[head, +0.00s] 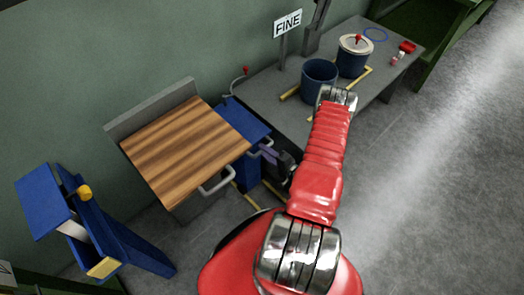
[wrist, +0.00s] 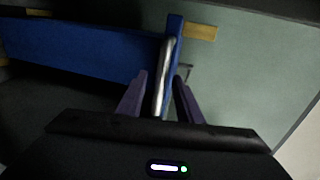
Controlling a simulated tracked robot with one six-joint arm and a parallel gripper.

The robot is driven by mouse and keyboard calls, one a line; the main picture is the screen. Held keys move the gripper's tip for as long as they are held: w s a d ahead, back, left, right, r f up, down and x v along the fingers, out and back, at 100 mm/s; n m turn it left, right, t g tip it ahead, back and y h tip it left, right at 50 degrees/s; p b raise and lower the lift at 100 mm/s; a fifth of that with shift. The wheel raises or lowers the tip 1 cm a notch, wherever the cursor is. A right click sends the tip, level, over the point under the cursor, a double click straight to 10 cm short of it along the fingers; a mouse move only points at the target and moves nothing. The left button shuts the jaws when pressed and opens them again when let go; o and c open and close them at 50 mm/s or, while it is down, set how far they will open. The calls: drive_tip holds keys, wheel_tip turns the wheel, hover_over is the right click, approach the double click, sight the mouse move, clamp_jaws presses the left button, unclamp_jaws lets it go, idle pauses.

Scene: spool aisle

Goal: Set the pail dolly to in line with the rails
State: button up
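A blue boxy unit (head: 243,122), which I take to be the pail dolly, stands between the wood-topped cabinet and the grey table. It has a silver bar handle (head: 266,143) on its front. Yellow strips (head: 273,190) on the floor near its base may be the rails; my arm hides part of them. My gripper (head: 264,153) is at this handle. In the wrist view, the silver bar (wrist: 163,80) stands between the two purple fingers of my gripper (wrist: 160,78), with a gap visible on each side. A blue panel (wrist: 85,50) lies just beyond.
The wood-topped cabinet (head: 185,150) with its own handle stands left. A blue stand (head: 120,240) is lower left. Floor on the right is clear.

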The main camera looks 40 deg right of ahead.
drive_tip(key=shift+x, duration=0.9)
drive_tip(key=shift+c, duration=0.5)
clamp_jaws()
